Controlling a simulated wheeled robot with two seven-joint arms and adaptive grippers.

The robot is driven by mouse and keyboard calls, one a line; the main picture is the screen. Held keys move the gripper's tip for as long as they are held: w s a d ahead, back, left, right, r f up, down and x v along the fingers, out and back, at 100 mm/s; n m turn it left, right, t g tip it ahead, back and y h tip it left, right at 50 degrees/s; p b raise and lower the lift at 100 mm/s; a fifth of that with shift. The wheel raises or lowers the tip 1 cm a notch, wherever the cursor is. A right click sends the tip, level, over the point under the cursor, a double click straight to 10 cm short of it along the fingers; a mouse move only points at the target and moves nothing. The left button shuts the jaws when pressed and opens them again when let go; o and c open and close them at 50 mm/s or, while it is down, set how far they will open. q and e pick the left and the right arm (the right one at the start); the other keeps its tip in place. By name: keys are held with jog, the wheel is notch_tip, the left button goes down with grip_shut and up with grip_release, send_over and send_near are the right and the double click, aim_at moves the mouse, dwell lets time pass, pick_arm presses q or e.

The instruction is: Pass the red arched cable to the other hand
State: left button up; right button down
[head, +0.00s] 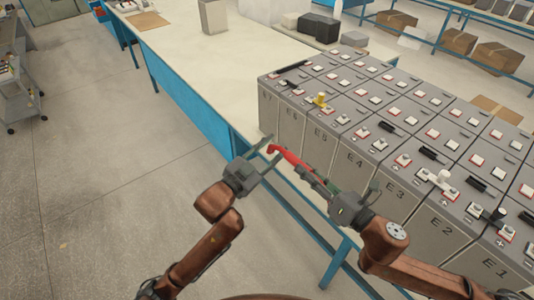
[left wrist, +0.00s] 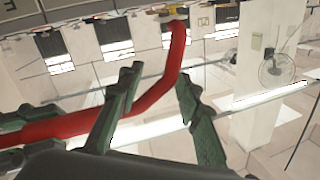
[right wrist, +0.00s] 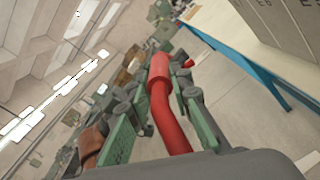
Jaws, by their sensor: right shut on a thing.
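The red arched cable (head: 289,160) is held in the air in front of the battery rows in the head view. My right gripper (head: 318,180) is shut on it; in the right wrist view the cable (right wrist: 168,112) runs between the green finger pads. My left gripper (head: 272,150) is open at the cable's left end. In the left wrist view its two fingers (left wrist: 158,78) stand apart, with the bent cable (left wrist: 151,98) passing across the gap between them. I cannot tell whether a left finger touches the cable.
Grey battery cells (head: 350,160) in rows with terminals fill the right side, close behind my grippers. A yellow piece (head: 320,99) and a white piece (head: 440,177) stand on them. A long blue-sided bench (head: 190,50) extends to the back left.

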pick_arm(q)
jog(key=shift+w+d, duration=0.15)
jog(key=c, duration=0.8)
grip_shut()
pick_arm(e)
jog(key=shift+r, duration=0.1)
pick_arm(q)
jog(key=shift+d, duration=0.15)
jog(key=shift+s, duration=0.2)
pick_arm(e)
jog(key=c, duration=2.1)
grip_release()
pick_arm(q)
jog(key=shift+w, duration=0.1)
pick_arm(e)
jog(key=o, duration=0.4)
jog(key=shift+o, duration=0.2)
